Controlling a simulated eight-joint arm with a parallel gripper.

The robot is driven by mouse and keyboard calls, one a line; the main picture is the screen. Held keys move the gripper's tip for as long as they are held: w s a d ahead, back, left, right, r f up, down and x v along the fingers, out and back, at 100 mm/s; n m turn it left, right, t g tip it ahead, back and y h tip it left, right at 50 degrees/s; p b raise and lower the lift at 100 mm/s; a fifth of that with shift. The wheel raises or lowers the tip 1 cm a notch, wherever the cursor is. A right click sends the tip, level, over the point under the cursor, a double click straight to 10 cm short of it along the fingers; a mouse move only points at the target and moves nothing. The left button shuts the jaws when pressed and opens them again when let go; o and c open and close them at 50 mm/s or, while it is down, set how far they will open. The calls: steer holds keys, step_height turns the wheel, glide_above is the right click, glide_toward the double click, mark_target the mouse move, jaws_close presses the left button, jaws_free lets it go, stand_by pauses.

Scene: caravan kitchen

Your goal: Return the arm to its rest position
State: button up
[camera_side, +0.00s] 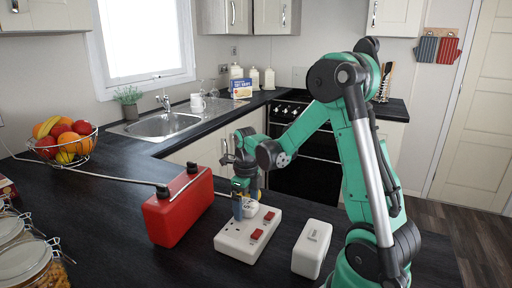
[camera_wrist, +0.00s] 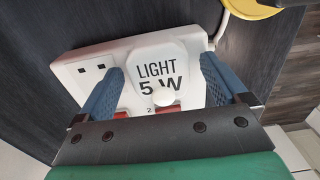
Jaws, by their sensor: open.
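A white socket strip (camera_side: 233,247) with red switches lies on the dark worktop; it also shows in the wrist view (camera_wrist: 78,70). A white plug marked "LIGHT 5 W" (camera_wrist: 160,72) sits on the strip in the wrist view. My gripper (camera_side: 244,208) is low over the strip, pointing down. In the wrist view my gripper (camera_wrist: 162,84) is open, with one blue finger on each side of the plug. Gaps show between the plug and the fingers, though I cannot tell if either touches. In the side view the fingers partly hide the plug.
A red box (camera_side: 175,222) with black-topped posts stands close left of the strip, a white box (camera_side: 311,248) close right. A fruit basket (camera_side: 66,146), jars (camera_side: 25,264) and a sink (camera_side: 168,124) are farther left. A yellow item (camera_wrist: 255,6) shows in the wrist view.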

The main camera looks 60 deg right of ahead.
steer(key=shift+r, duration=2.65)
steer(key=shift+a+r+n, duration=0.1)
steer(key=shift+a+n, duration=0.15)
steer(key=shift+n, duration=0.15)
steer(key=a+r+n+t, duration=0.1)
steer(key=a+n, duration=0.4)
steer(key=n, duration=0.6)
steer(key=s+a+r+n+t, duration=0.1)
steer(key=a+n+t, duration=0.2)
steer(key=n, duration=0.9)
steer(key=s+a+r+n+t, duration=0.1)
steer(key=a+r+n+t, duration=0.1)
steer(key=a+n, duration=0.6)
steer(key=n+t, duration=0.1)
steer(key=n, duration=0.3)
